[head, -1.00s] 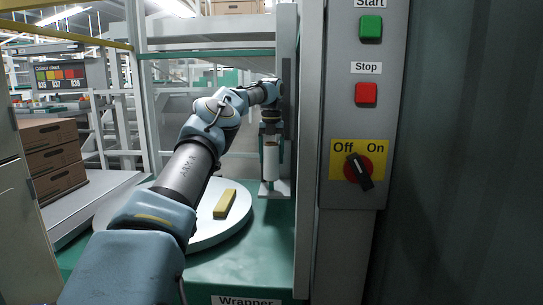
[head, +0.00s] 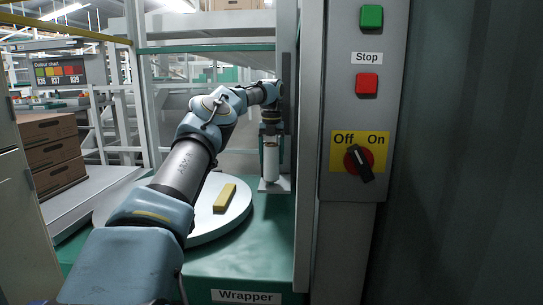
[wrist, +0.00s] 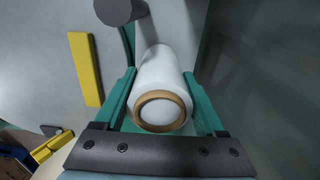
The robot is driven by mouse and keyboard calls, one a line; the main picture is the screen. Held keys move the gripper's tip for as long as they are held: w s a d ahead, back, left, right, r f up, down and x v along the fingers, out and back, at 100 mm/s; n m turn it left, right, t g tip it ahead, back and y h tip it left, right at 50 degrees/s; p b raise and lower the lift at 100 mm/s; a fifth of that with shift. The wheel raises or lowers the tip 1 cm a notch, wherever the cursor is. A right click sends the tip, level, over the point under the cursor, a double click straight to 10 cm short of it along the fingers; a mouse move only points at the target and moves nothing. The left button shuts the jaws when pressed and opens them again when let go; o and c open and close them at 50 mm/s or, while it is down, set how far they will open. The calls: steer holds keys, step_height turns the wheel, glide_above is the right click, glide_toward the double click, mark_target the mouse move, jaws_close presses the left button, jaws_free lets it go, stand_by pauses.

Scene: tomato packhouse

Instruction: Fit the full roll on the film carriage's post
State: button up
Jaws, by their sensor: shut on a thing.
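The white film roll (head: 270,158) stands upright at the wrapper's column, with its lower end at or just above the carriage's pale plate (head: 274,187). My gripper (head: 269,130) points down and is shut on the roll's upper part. In the wrist view, the roll (wrist: 164,70) sits between my gripper's two green fingers (wrist: 160,100), its brown core ring facing the camera. The carriage's post is not distinguishable; the roll hides that spot. I cannot tell whether the roll is around the post or touches the plate.
A round turntable (head: 205,232) carrying a yellow bar (head: 225,197) lies left of the carriage. The control panel (head: 357,110) and machine frame stand close on the right. A dark grey cylinder (wrist: 119,10) is near the roll in the wrist view. Brown boxes (head: 50,155) are stacked at left.

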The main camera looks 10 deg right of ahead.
steer(key=shift+f, duration=0.6)
steer(key=o, duration=1.2)
steer(key=shift+c, duration=0.2)
step_height(320, 180, up, 8)
steer(key=p, duration=0.9)
